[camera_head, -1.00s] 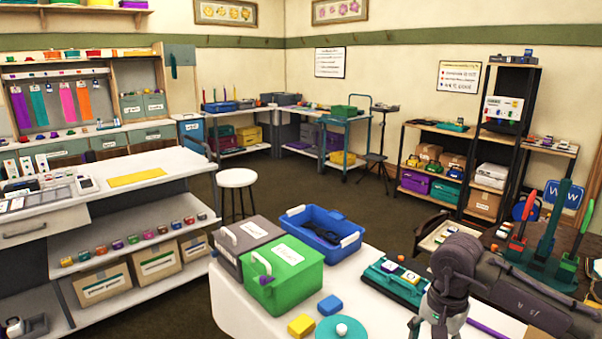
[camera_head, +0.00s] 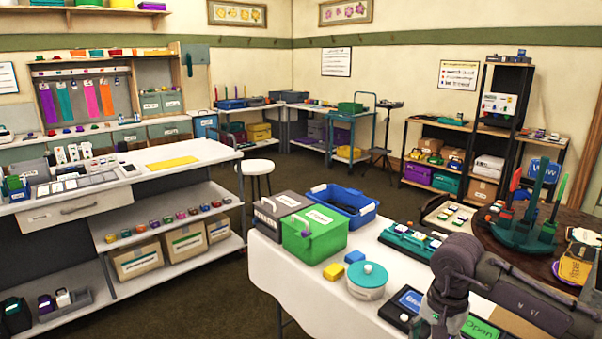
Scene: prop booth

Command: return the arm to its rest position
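My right arm, dark purple-grey, comes in from the right edge of the head view and bends down over the white table (camera_head: 275,258). My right gripper (camera_head: 428,331) hangs at the bottom edge of the picture, partly cut off, beside a dark panel with a blue label (camera_head: 408,300). Its fingertips are not clear, so I cannot tell whether it is open or shut. I see nothing clearly held in it. My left arm and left gripper are not in view.
The table bears a green box (camera_head: 313,235), a grey box (camera_head: 281,208), a blue bin (camera_head: 343,203), a teal-lidded pot (camera_head: 367,280) and a teal case (camera_head: 410,240). A round dark table with a teal stand (camera_head: 533,232) is at right. Floor shows between table and left shelves.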

